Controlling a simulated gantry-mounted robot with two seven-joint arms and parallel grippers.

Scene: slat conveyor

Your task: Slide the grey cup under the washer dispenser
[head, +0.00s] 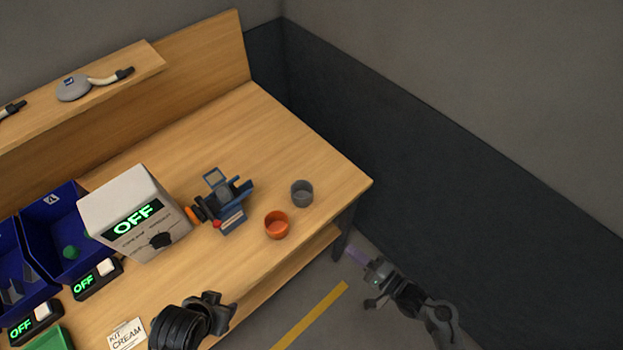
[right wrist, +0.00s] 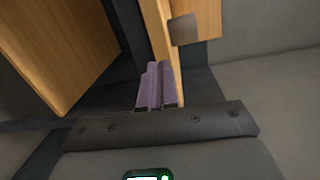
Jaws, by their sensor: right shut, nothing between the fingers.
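The grey cup (head: 302,194) stands upright on the wooden bench near its right end. A blue device (head: 228,204), which looks like the washer dispenser, stands to its left, with a gap between them. My right gripper (head: 355,255) is off the bench's right end, below and right of the cup and apart from it. Its purple fingers (right wrist: 155,88) are shut together and empty in the right wrist view. A dark ribbed arm part at the bottom seems to be my left arm; its gripper (head: 222,308) is only partly shown, its fingers unclear.
An orange cup (head: 277,226) stands just in front of the grey cup, near the bench edge. A white box reading OFF (head: 140,212) and blue bins (head: 52,225) are farther left. The bench (head: 290,140) is clear behind the cups. A dark wall panel (head: 420,160) runs along the right.

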